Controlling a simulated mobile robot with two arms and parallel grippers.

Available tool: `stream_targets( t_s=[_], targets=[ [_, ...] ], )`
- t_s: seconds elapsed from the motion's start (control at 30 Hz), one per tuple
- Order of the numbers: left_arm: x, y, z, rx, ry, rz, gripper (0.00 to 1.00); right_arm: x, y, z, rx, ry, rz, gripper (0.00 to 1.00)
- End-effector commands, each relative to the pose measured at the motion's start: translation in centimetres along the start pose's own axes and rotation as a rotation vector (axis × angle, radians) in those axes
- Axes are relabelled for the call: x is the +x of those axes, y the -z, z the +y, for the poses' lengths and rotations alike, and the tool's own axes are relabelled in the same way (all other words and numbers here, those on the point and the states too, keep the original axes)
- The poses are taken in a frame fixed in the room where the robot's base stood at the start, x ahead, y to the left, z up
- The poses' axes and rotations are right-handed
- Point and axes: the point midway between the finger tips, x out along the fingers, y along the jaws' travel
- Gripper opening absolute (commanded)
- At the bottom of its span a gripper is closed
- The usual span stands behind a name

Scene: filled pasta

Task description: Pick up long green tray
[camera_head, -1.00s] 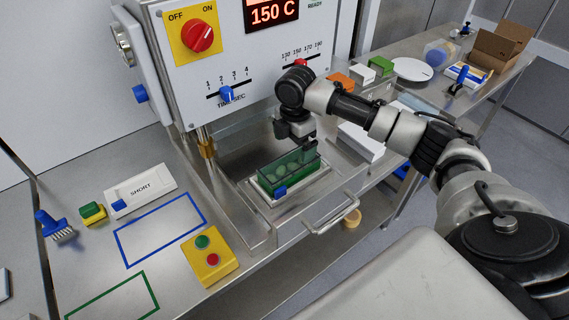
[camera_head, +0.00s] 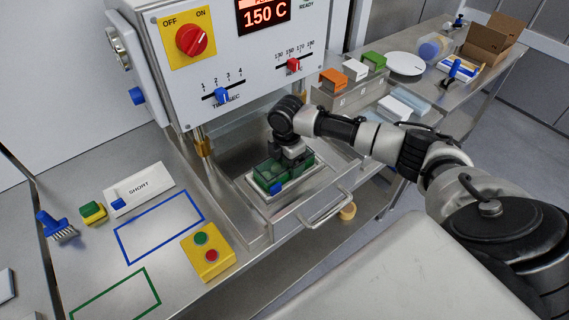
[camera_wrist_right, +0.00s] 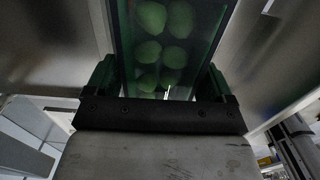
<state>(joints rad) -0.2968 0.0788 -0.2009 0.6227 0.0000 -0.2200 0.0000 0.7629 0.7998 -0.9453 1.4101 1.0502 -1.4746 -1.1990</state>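The long green tray (camera_head: 268,179), see-through with green filled pasta in it, sits in the metal holder under the press. A blue tab shows at its near end. My right gripper (camera_head: 291,160) is lowered onto the tray from above, hiding part of it. In the right wrist view, the tray (camera_wrist_right: 163,84) lies between the two fingers of the gripper (camera_wrist_right: 160,78), one finger beside each long wall. The fingers look spread, close to the walls; whether they touch is unclear. My left gripper is not in view.
The press panel (camera_head: 236,62) stands just behind the tray. A metal handle (camera_head: 326,208) is in front. A yellow button box (camera_head: 208,250) and a blue outlined rectangle (camera_head: 160,228) lie left. Orange, white and green blocks (camera_head: 374,62) stand on the right counter.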

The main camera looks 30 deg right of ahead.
Motion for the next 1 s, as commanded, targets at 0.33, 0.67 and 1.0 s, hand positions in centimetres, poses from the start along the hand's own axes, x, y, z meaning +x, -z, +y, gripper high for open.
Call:
stream_targets(
  t_s=[0.33,0.67,1.0],
  targets=[
    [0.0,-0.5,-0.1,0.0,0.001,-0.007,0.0,-0.1,0.0,0.0,0.001,-0.001,0.0,0.41],
    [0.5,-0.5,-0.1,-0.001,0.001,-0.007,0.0,-1.1,-0.1,0.1,0.001,-0.004,0.0,0.41],
    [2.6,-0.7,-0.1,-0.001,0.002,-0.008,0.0,-5.5,-2.9,-0.8,0.005,-0.004,-0.003,0.41]
  ],
)
